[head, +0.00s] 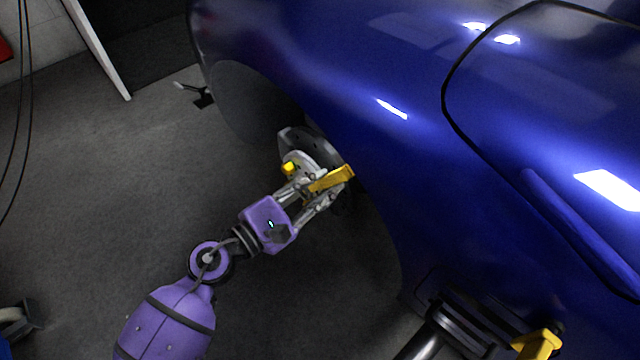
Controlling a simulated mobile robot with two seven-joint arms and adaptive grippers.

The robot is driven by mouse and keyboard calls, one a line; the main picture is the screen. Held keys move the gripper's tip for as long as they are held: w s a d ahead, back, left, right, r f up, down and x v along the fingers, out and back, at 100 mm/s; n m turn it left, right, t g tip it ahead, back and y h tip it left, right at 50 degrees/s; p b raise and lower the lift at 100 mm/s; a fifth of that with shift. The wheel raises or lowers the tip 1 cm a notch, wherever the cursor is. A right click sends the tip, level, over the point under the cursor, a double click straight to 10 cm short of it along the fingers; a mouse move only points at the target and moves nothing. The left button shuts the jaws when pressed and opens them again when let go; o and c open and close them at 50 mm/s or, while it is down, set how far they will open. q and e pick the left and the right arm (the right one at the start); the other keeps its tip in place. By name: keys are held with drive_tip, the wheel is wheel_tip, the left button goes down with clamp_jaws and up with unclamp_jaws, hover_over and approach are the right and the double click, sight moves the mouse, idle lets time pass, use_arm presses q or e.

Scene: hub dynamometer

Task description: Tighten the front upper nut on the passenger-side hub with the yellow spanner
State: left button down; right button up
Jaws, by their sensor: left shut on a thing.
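My left gripper (312,190) reaches in from the lower left to the front wheel arch of the blue car. It is shut on the yellow spanner (332,179), which lies across its fingers close to the hub. The grey, round hub (308,142) sits inside the arch and is partly hidden behind my gripper and the spanner. A small yellow piece (289,168) shows at the hub's left side; I cannot tell what it is. The nuts cannot be made out, nor whether the spanner touches one. My right gripper is not in view.
The blue car body (400,150) overhangs the hub and fills the right side. A white post (97,48) and hanging cables are upper left. The grey floor at left is mostly clear.

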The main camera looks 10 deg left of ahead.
use_arm(q)
drive_tip(key=shift+b+v, duration=0.75)
drive_tip(key=shift+v, duration=1.35)
drive_tip(key=shift+s+a, duration=0.25)
drive_tip(key=shift+s, duration=0.1)
drive_tip(key=shift+d, duration=0.1)
